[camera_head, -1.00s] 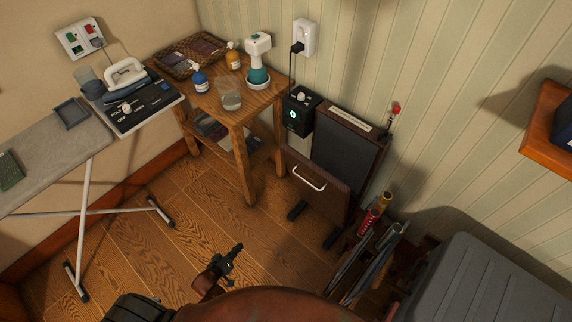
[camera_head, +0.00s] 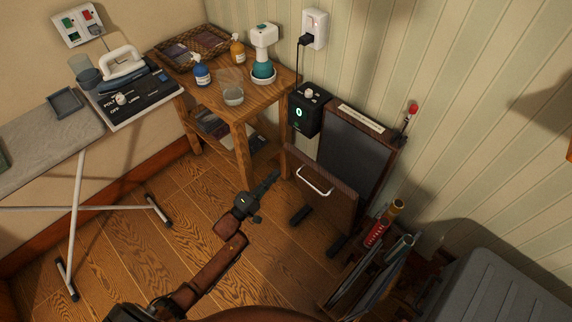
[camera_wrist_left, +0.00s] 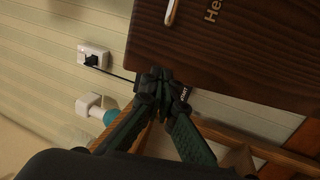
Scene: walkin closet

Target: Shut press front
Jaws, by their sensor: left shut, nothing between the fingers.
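The trouser press stands against the striped wall, with a dark grey pad (camera_head: 357,160) and a wooden front panel (camera_head: 322,196) tilted open towards me. The panel has a white bar handle (camera_head: 314,181). My left gripper (camera_head: 275,176) is shut and empty, just left of the panel. In the left wrist view the shut fingertips (camera_wrist_left: 155,78) appear by the edge of the dark wooden panel (camera_wrist_left: 235,50); I cannot tell whether they touch. Part of the handle (camera_wrist_left: 171,12) shows at the top there. My right gripper is not in view.
An ironing board (camera_head: 45,137) is at left. A rack of rolls (camera_head: 375,270) and a grey case (camera_head: 490,290) are at right.

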